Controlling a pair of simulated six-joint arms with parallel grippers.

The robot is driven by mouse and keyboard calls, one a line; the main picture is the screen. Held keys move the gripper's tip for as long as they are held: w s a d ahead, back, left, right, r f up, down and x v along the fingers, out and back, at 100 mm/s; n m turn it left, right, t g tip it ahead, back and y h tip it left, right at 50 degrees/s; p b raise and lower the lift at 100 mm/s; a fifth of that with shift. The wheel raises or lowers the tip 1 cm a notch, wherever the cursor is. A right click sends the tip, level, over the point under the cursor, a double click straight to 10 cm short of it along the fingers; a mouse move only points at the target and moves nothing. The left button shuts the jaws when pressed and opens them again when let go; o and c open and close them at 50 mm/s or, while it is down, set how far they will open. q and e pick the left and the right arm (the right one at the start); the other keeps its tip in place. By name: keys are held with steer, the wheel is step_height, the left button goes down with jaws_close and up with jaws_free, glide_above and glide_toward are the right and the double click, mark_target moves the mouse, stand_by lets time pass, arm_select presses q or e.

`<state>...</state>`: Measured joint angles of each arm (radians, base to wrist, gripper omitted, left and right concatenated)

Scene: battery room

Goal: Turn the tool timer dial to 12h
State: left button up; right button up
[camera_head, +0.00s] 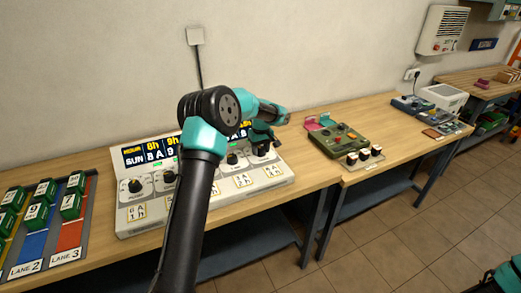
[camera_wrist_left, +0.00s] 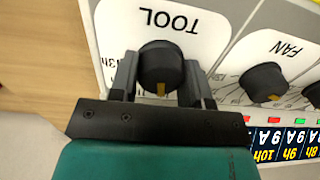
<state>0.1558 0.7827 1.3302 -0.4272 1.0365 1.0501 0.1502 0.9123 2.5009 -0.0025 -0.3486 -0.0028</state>
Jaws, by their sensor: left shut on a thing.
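The tool timer dial (camera_wrist_left: 161,66) is a black round knob with a yellow mark, on a white plate labelled TOOL. In the left wrist view the label is upside down and the yellow mark points down the picture, towards my gripper's palm. My left gripper (camera_head: 263,142) is at the right end of the timer panel (camera_head: 125,215). Its two fingers are shut on the tool dial, one on each side. Most of the dial's scale is hidden by the gripper; a partly covered label at the left seems to read 13h. My right gripper is not in view.
The fan dial (camera_wrist_left: 264,82) sits close beside the tool dial. A display strip (camera_wrist_left: 285,140) shows hour labels. My left arm covers the panel's middle. Lane trays with green blocks (camera_head: 70,205) stand to the left; a green box (camera_head: 340,141) stands right on another bench.

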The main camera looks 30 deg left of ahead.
mark_target(262, 149)
arm_select(q)
steer(key=m, duration=0.5)
steer(key=shift+m, duration=0.3)
steer(key=m, duration=0.5)
steer(key=shift+m, duration=0.4)
steer(key=o, duration=0.9)
steer(key=shift+r, duration=0.1)
steer(key=r, duration=1.7)
steer(key=shift+d+r, duration=0.15)
steer(key=shift+d, duration=0.15)
